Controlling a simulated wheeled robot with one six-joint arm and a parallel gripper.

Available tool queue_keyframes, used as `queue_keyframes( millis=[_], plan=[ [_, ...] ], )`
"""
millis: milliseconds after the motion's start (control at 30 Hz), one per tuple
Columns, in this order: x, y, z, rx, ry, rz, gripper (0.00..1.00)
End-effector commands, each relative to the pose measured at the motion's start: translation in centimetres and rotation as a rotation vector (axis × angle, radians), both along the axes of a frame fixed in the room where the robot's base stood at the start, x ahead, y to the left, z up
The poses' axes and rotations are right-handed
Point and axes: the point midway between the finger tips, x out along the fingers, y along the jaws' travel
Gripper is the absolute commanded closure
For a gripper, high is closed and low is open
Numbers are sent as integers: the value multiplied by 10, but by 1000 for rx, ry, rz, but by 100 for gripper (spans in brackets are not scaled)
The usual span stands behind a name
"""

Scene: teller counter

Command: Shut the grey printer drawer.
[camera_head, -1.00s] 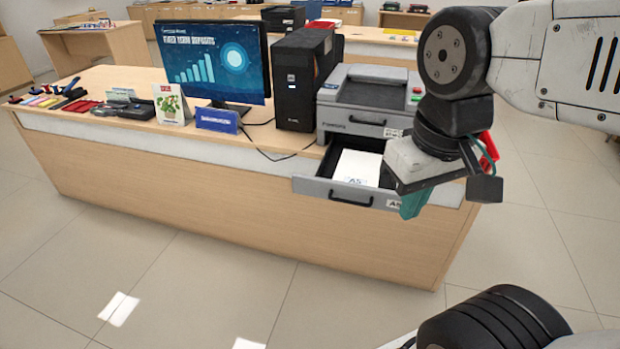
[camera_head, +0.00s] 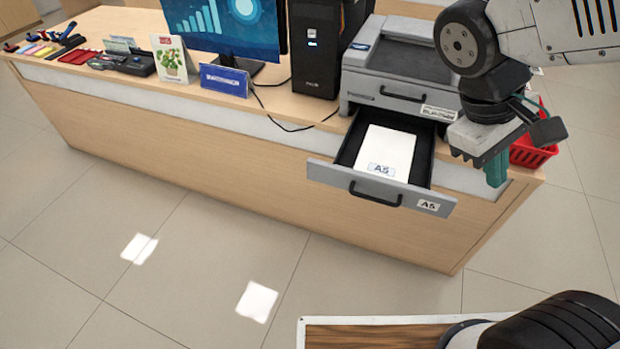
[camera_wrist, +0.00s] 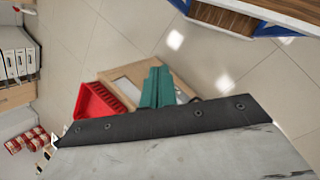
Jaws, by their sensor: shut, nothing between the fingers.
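The grey printer (camera_head: 394,72) stands at the right end of the wooden counter. Its lower drawer (camera_head: 328,173) is pulled out past the counter's front edge. The drawer front has a black handle (camera_head: 375,194) and an A5 label, and a stack of white A5 paper (camera_head: 385,152) lies inside. My gripper (camera_head: 496,170) is shut and empty, its green fingers pointing down. In the head view it is to the right of the drawer, apart from it. The wrist view shows the green fingers (camera_wrist: 158,87) together; the drawer is not clearly seen there.
A red basket (camera_head: 533,150) stands by the counter's right end, behind my gripper; it also shows in the wrist view (camera_wrist: 98,103). A black computer tower (camera_head: 318,50) and a monitor stand left of the printer. The floor before the counter is clear.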

Motion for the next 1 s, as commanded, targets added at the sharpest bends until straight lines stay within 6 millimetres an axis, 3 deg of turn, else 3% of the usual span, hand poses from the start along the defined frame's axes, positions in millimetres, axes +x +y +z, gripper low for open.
queue_keyframes(
  millis=[267,533,667,800,1000],
  plan=[
    [64,50,-44,-402,201,457,100],
    [108,143,-106,-809,284,932,100],
    [113,199,-147,-1006,286,1168,100],
    [104,257,-195,-1199,265,1408,100],
    [80,310,-249,-1383,219,1646,100]
  ],
)
